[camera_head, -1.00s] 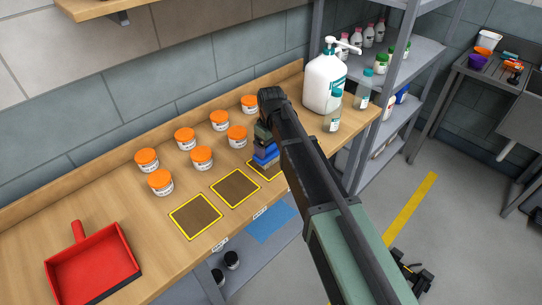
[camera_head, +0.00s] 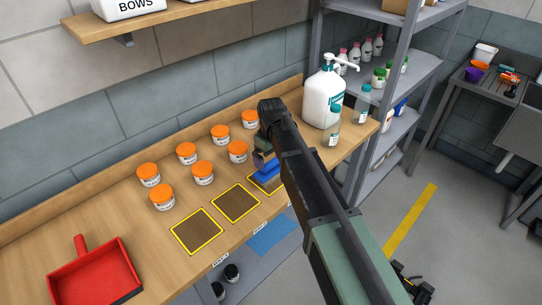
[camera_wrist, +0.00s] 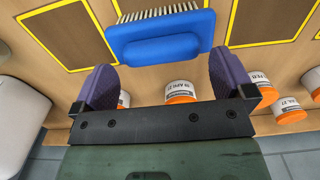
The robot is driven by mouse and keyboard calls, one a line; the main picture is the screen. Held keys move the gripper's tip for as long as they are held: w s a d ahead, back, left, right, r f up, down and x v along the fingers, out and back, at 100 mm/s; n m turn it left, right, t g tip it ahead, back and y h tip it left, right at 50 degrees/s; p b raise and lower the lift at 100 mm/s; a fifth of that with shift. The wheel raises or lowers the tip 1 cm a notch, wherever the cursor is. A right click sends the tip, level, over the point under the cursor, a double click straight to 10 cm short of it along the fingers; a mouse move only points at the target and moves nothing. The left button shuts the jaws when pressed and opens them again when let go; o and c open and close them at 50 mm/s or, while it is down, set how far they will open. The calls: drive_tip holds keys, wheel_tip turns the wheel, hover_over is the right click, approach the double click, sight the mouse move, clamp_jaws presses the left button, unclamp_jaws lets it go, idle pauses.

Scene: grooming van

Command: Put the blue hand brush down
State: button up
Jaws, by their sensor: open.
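The arm hides part of the square in the head view.
Several orange-lidded jars (camera_head: 203,173) stand behind the squares. Two squares (camera_head: 197,231) (camera_head: 236,204) to the left are empty. A red dustpan (camera_head: 95,275) lies at the left. A white pump bottle (camera_head: 324,95) and small bottles stand at the right, near a grey shelf rack (camera_head: 420,53).

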sight(272, 163)
wheel_tip(272, 163, up, 9)
drive_tip(key=p, duration=0.7)
drive_tip(key=s+d+f+m+b, duration=0.2)
drive_tip(key=s+d+m, duration=0.7)
drive_tip(key=s+d, duration=1)
drive_tip(key=shift+s+d+f+b, duration=0.2)
drive_tip(key=shift+s+f+b, duration=0.15)
drive_tip(key=shift+s, duration=0.75)
